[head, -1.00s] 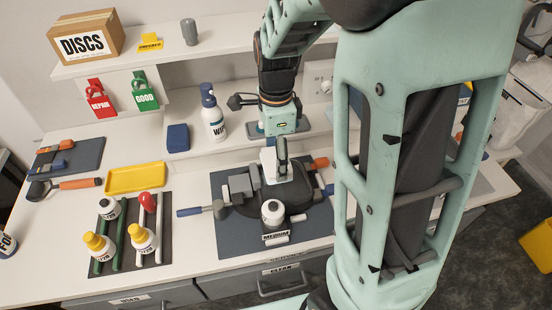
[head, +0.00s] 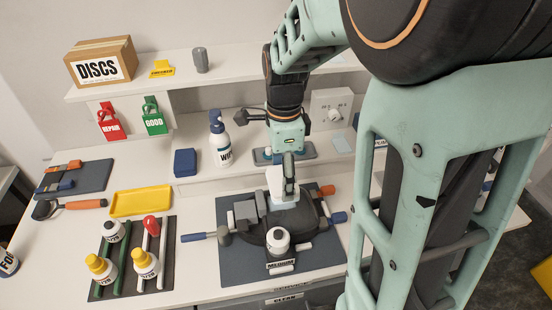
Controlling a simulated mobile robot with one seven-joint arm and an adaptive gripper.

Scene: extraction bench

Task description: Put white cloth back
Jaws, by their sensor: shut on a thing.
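The white cloth (head: 275,181) hangs in my gripper (head: 289,188), which is shut on it. Cloth and gripper are over the black round device (head: 262,228) on the dark mat (head: 236,268). The cloth's lower part shows pale just above or against the device; I cannot tell whether it touches. The gripper hides part of the cloth. Behind the gripper, on the raised ledge, lies a grey-blue flat tray (head: 304,152), partly hidden by my wrist.
A white spray bottle (head: 220,148) and a blue block (head: 185,162) stand left of my wrist. A white-lidded jar (head: 278,241) is at the device's front. A yellow tray (head: 141,203) and a rack with several bottles (head: 163,250) are at the left.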

